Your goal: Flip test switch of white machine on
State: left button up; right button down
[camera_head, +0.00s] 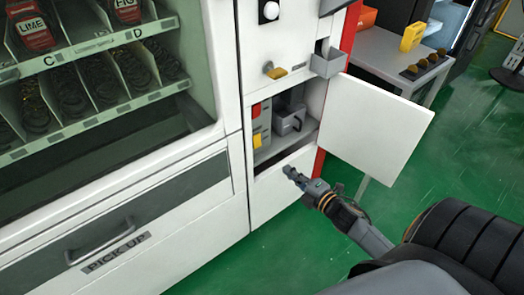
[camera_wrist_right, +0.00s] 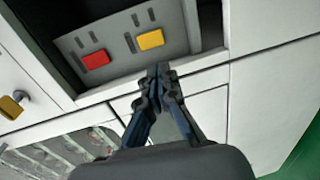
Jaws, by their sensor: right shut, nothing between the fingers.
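The white machine (camera_head: 210,200) stands at the left with a small compartment open at its lower right. Inside, on the compartment's left side, is a grey panel with a red switch (camera_head: 257,111) and a yellow switch (camera_head: 257,141). In the right wrist view the red switch (camera_wrist_right: 96,60) and the yellow switch (camera_wrist_right: 151,40) lie just beyond the fingertips; their labels are not readable. My right gripper (camera_head: 290,174) is shut and empty, in front of the compartment's lower edge. Its fingertips (camera_wrist_right: 159,70) appear apart from both switches. My left gripper is not in view.
The open white door (camera_head: 375,130) hangs to the right of the compartment. A grey cup-like holder (camera_head: 290,122) sits inside. A key (camera_head: 276,71) sticks out above. A grey table (camera_head: 385,50) stands behind the door.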

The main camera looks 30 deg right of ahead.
aim_at(258, 146)
jog(key=w, duration=0.4)
jog(key=w+f+b, duration=0.1)
jog(key=w, duration=0.3)
jog(key=w+a+b, duration=0.1)
jog(key=w, duration=0.3)
jog(key=shift+w+f, duration=0.25)
jog(key=shift+f, duration=0.1)
jog(key=shift+w+f, duration=0.1)
jog(key=shift+w, duration=0.45)
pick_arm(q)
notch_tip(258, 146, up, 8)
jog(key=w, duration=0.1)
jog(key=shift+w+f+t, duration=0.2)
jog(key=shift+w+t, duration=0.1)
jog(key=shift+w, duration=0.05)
pick_arm(e)
jog(key=shift+w, duration=0.1)
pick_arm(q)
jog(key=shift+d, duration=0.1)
